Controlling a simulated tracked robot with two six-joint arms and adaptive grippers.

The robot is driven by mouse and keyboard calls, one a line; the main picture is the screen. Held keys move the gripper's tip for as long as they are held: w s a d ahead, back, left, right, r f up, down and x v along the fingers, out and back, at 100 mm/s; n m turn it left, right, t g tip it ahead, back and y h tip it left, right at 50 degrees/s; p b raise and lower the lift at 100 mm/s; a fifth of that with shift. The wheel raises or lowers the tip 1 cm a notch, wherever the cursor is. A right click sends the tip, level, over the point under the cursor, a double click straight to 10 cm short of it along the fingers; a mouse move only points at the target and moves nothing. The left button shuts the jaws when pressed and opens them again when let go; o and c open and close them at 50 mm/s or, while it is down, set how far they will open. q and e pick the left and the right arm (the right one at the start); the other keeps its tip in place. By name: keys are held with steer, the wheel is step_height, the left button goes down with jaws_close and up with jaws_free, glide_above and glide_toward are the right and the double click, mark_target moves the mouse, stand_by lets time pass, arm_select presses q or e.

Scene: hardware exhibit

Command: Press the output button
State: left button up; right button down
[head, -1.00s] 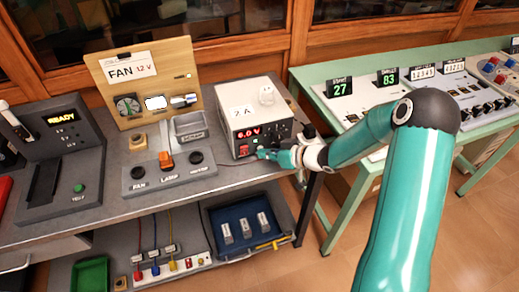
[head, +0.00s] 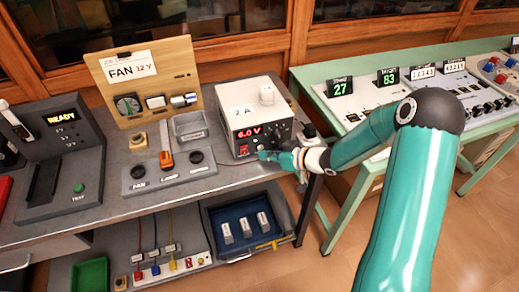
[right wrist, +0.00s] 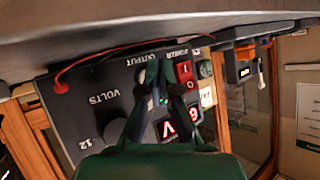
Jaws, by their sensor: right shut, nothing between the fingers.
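The power supply (head: 250,110) is a pale box with a dark front panel and a red 6.0 V display (head: 249,132). My right gripper (head: 262,154) is shut and empty, with its tips at the lower front of this panel. In the right wrist view the panel appears upside down, with an OUTPUT label (right wrist: 139,61) and a red power switch (right wrist: 185,72). The shut fingers (right wrist: 155,72) are right by the OUTPUT label and cover the place beside it. The output button is hidden behind them, and I cannot tell if they touch it. My left gripper is out of view.
A switch box (head: 170,174) marked FAN and LAMP stands left of the supply, before an upright wooden FAN board (head: 150,85). A READY console (head: 60,160) is at far left. A red lead (right wrist: 75,75) plugs into the supply panel. A green table (head: 330,105) stands at right.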

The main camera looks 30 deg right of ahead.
steer(key=shift+s, duration=0.15)
steer(key=shift+s+a+b, duration=0.2)
steer(key=shift+s+a, duration=0.05)
steer(key=shift+s, duration=0.7)
steer(key=shift+s+a+b, duration=0.2)
steer(key=shift+s+b, duration=0.05)
steer(key=shift+s, duration=0.65)
steer(key=shift+s+a+b, duration=0.2)
steer(key=shift+s+a, duration=0.05)
steer(key=shift+s, duration=0.7)
steer(key=shift+w+a+r, duration=0.1)
steer(key=shift+a, duration=0.25)
steer(key=s+a+f+g+y, duration=0.1)
steer(key=s+a+f+g, duration=0.1)
steer(key=a+f, duration=0.5)
steer(key=s+a+f+g+y, duration=0.1)
steer(key=s+a+f+g, duration=0.2)
steer(key=a, duration=0.8)
steer(key=s+f+m+g+h+p, duration=0.1)
steer(key=s+f+m+g+h, duration=0.2)
steer(key=s+f, duration=0.7)
steer(key=s+m+g, duration=0.1)
steer(key=s+g, duration=0.1)
steer(key=shift+a+g, duration=0.3)
steer(key=shift+g, duration=0.1)
